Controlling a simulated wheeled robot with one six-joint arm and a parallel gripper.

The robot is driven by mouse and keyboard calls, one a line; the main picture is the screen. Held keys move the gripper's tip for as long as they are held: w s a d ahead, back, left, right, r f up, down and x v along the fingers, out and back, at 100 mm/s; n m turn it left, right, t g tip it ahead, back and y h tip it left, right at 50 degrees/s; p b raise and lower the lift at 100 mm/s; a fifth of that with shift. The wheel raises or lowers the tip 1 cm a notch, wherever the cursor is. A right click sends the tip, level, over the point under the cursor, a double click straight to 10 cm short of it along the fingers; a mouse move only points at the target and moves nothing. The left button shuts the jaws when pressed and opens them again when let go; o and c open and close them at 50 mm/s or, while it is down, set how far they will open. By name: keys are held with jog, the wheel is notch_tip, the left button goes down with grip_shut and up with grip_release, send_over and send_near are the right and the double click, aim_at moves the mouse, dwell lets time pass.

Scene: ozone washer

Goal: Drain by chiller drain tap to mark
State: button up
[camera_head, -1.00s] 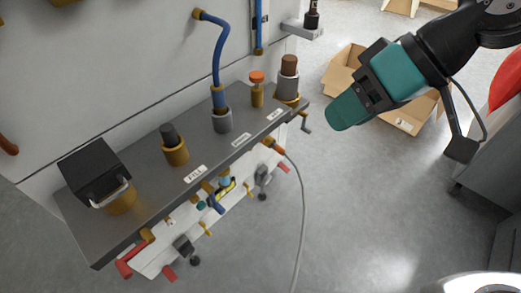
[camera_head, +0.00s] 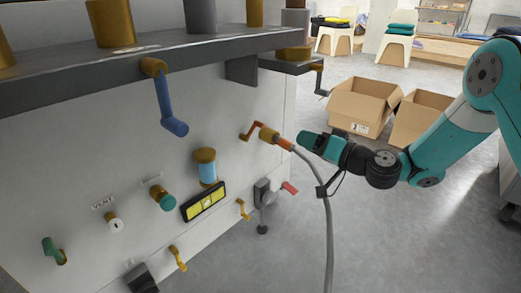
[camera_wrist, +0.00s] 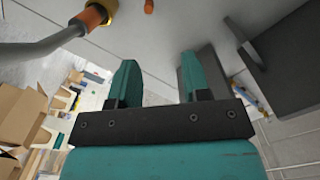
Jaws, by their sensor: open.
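No readable label in these frames marks one tap as the chiller drain tap. On the white panel (camera_head: 130,180), small brass taps stand low down, one at the middle (camera_head: 242,209) and one further left (camera_head: 178,258). A red-handled brass valve (camera_head: 251,131) sits higher at the right, near the orange hose end (camera_head: 278,141). A blue sight glass (camera_head: 207,172) hangs above a yellow-faced gauge (camera_head: 204,202); no mark is readable. My gripper (camera_head: 303,141) is close to the hose end, to its right. In the wrist view its fingers (camera_wrist: 161,78) are apart and empty.
A grey hose (camera_head: 328,220) hangs from the hose end to the floor, beneath my gripper. Cardboard boxes (camera_head: 362,104) stand on the floor behind. The floor at right is open.

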aim_at(263, 126)
jog(key=shift+t, duration=0.3)
jog(key=b+x, duration=0.1)
jog(key=x, duration=0.4)
jog(key=f+b+x, duration=0.1)
jog(key=b+x, duration=0.1)
jog(key=x, duration=0.4)
jog(key=w+f+b+x, duration=0.1)
jog(key=x, duration=0.5)
jog(key=shift+d+b, duration=0.2)
jog(key=shift+b, duration=0.2)
jog(key=shift+r, duration=0.1)
